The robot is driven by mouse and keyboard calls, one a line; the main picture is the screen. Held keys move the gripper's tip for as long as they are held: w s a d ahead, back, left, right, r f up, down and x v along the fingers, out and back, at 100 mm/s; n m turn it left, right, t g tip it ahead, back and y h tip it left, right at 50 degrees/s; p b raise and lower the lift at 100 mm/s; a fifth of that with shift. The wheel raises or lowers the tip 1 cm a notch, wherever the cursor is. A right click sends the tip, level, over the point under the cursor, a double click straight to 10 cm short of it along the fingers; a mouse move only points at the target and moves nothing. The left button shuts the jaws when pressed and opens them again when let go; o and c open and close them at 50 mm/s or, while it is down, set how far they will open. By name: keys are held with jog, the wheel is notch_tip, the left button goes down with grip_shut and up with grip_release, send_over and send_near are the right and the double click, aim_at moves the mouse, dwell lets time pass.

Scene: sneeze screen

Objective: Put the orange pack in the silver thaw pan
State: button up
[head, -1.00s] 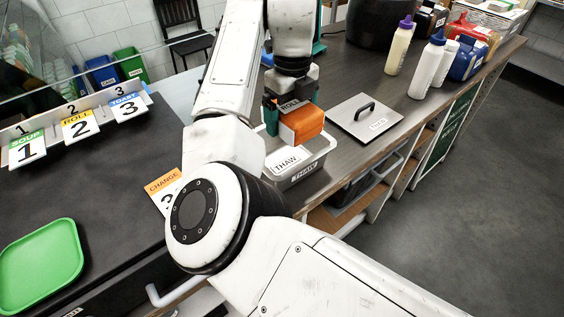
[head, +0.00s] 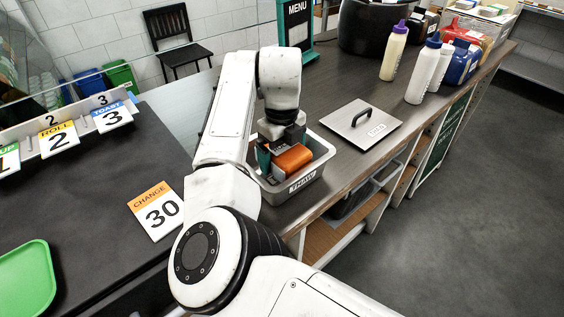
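The orange pack (head: 292,160) is inside the silver thaw pan (head: 306,179), low between its walls and slightly tilted. The pan is a grey open tray with a THAW label on its front, standing on the counter. My gripper (head: 277,153) reaches down into the pan from above, with a teal finger against the pack's left side. It looks shut on the pack. The far finger and the pack's underside are hidden, so I cannot tell whether the pack touches the pan floor.
A flat silver lid (head: 360,125) with a black handle lies right of the pan. Squeeze bottles (head: 424,72) and a black pot (head: 372,25) stand farther back. A CHANGE 30 card (head: 156,211) and a green tray (head: 25,280) lie on the dark surface at left.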

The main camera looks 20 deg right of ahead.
jog(key=shift+f, duration=1.65)
jog(key=shift+f, duration=0.1)
jog(key=o, duration=1)
jog(key=shift+o, duration=0.2)
notch_tip(320, 180, up, 12)
jog(key=shift+r+b, duration=0.1)
jog(key=shift+b, duration=0.5)
